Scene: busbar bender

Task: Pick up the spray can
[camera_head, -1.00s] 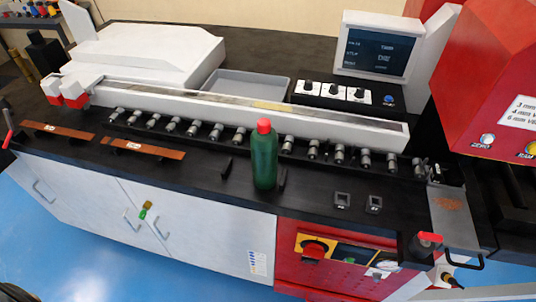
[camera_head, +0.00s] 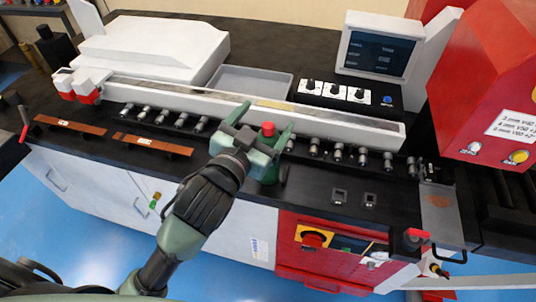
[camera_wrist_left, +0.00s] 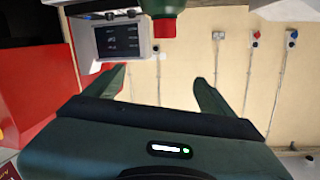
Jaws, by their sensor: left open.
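The spray can is a green bottle with a red cap. In the head view its cap (camera_head: 267,129) and lower body (camera_head: 271,174) show, upright on the black bench top, and my left gripper hides part of it. My left gripper (camera_head: 264,122) is open, with its fingers around or just above the can's top; I cannot tell whether they touch it. In the left wrist view the can (camera_wrist_left: 163,8) shows at the top edge with its cap downward in the picture, beyond the open fingertips (camera_wrist_left: 160,74). My right gripper is not in view.
Behind the can run a row of grey rollers (camera_head: 338,151) and a long white rail (camera_head: 350,125). Copper bars (camera_head: 70,125) lie on the left. A monitor (camera_head: 380,55) and a red machine (camera_head: 490,80) stand right. The bench top in front right is fairly clear.

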